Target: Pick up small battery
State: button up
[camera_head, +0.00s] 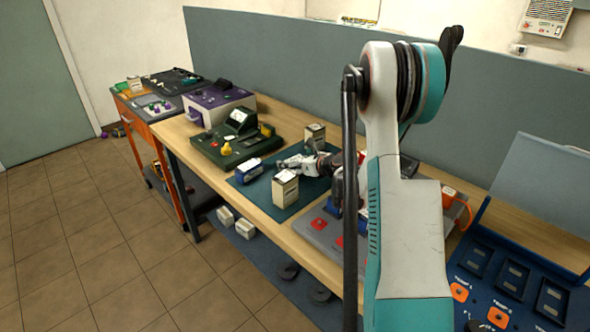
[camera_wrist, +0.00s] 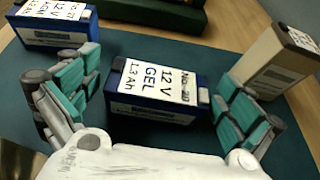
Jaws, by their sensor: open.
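A small blue battery (camera_wrist: 155,92) with a white label reading 12 V GEL 1.3 Ah lies on the dark teal mat (camera_wrist: 230,32) in the wrist view. My gripper (camera_wrist: 160,88) is open, with a teal-padded finger on either side of this battery and a gap on both sides.
A beige box-shaped battery (camera_wrist: 268,60) stands close beyond the right finger. Another beige one (camera_head: 285,190) stands at the mat's front. A dark green device (camera_head: 237,140) sits left of the mat. A grey panel with red parts (camera_head: 330,228) lies to the right.

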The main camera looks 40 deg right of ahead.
jog(key=c, duration=1.5)
jog(key=shift+c, duration=0.2)
jog(key=shift+r, duration=0.2)
